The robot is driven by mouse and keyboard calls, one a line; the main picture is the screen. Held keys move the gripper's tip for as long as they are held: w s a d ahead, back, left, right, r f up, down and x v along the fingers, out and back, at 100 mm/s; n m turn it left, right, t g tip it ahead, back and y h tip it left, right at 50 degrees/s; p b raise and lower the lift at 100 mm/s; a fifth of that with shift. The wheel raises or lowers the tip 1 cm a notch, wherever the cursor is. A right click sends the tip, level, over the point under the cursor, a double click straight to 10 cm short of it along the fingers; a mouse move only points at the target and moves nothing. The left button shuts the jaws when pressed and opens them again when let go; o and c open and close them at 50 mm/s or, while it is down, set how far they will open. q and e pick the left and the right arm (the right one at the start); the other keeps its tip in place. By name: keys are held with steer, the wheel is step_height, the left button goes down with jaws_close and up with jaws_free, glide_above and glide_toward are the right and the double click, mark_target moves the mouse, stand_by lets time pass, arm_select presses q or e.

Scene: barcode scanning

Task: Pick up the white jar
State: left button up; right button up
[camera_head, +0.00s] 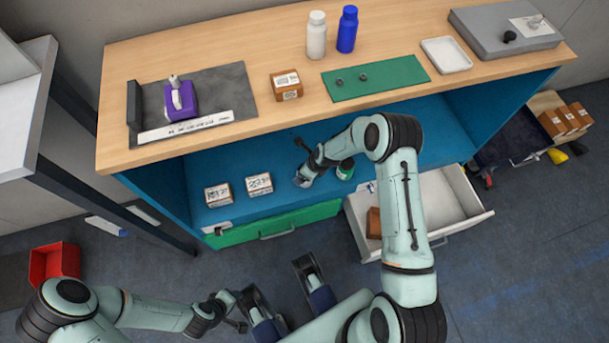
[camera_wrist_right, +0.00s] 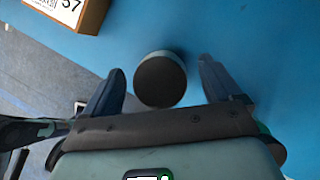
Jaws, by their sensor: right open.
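A round jar with a dark flat top (camera_wrist_right: 160,80) stands on the blue shelf between the two fingers of my right gripper (camera_wrist_right: 160,85) in the right wrist view. It does not visibly touch either finger. In the head view, a pale jar-like shape (camera_head: 302,179) is at the end of my right arm inside the shelf, partly hidden by the wrist. My right gripper is open there. My left gripper (camera_head: 240,312) is low in the head view, away from the shelf; its fingers are unclear.
Two labelled boxes (camera_head: 259,183) (camera_head: 218,195) stand left of the jar. A green round item (camera_head: 345,169) sits just right of my right wrist. White (camera_head: 316,36) and blue (camera_head: 347,30) bottles stand on the wooden top (camera_head: 230,60), above the shelf. An open drawer (camera_head: 455,205) juts out at right.

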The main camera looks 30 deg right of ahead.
steer(key=shift+x, duration=1.05)
arm_select(q)
steer(key=shift+w+a+f, duration=0.25)
steer(key=shift+w+f, duration=0.1)
steer(key=shift+w, duration=0.15)
arm_select(e)
steer(key=c, duration=1.2)
steer(key=shift+o, duration=0.2)
steer(key=shift+r, duration=0.1)
steer(key=shift+r, duration=0.55)
steer(key=p+v, duration=0.1)
steer(key=v, duration=0.1)
steer(key=shift+d+r, duration=0.1)
steer(key=shift+r, duration=0.2)
arm_select(q)
steer(key=s+d+r+g+p, duration=0.1)
steer(key=s+d+r, duration=0.1)
steer(key=s+r, duration=0.1)
steer(key=shift+s+r+h+p, duration=0.3)
steer(key=shift+s+r+p, duration=0.1)
steer(key=shift+s, duration=0.45)
arm_select(e)
steer(key=s+d, duration=0.3)
steer(key=s, duration=0.4)
steer(key=s+d, duration=0.4)
steer(key=s, duration=0.4)
steer(key=shift+s+d, duration=0.15)
steer(key=shift+s, duration=0.1)
